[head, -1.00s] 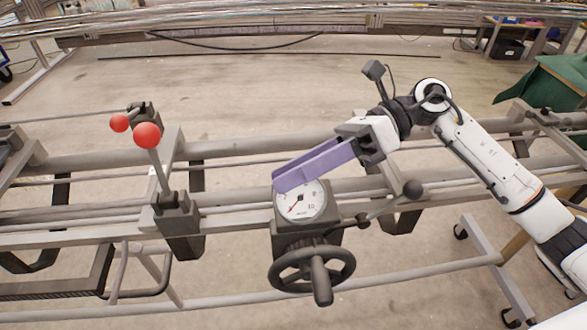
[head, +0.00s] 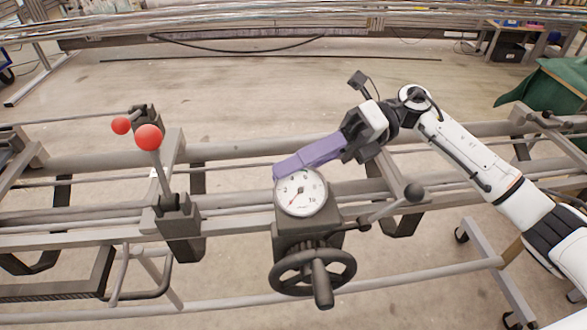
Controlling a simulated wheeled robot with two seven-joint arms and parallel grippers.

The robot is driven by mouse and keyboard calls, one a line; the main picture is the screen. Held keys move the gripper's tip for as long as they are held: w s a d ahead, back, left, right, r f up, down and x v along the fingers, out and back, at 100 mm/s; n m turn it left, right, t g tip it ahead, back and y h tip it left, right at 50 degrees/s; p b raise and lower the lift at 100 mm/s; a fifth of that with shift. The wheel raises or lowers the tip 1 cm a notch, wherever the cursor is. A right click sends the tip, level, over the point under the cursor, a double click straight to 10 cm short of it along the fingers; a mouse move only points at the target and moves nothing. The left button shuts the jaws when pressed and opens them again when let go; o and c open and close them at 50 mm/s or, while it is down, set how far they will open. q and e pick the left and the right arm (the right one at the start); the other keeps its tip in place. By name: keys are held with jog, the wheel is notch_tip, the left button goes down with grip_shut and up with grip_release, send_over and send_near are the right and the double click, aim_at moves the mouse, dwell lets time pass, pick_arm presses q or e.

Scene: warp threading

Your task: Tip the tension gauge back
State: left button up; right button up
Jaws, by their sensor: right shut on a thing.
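The tension gauge (head: 301,192) is a round white dial with a red needle, facing up toward me on a dark block on the frame. My right gripper (head: 290,170) has long purple fingers that reach in from the right to the gauge's top edge. The fingers are together, shut on the gauge's upper rim, and their tips cover part of that edge. My left gripper is not in view.
A dark handwheel (head: 313,272) sits below the gauge. Two levers with red balls (head: 148,137) stand to the left. Grey rails (head: 80,238) run across the frame.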

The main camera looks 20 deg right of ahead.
jog(key=o, duration=1.1)
jog(key=shift+c, duration=0.2)
notch_tip(320, 180, up, 10)
jog(key=shift+r, duration=0.1)
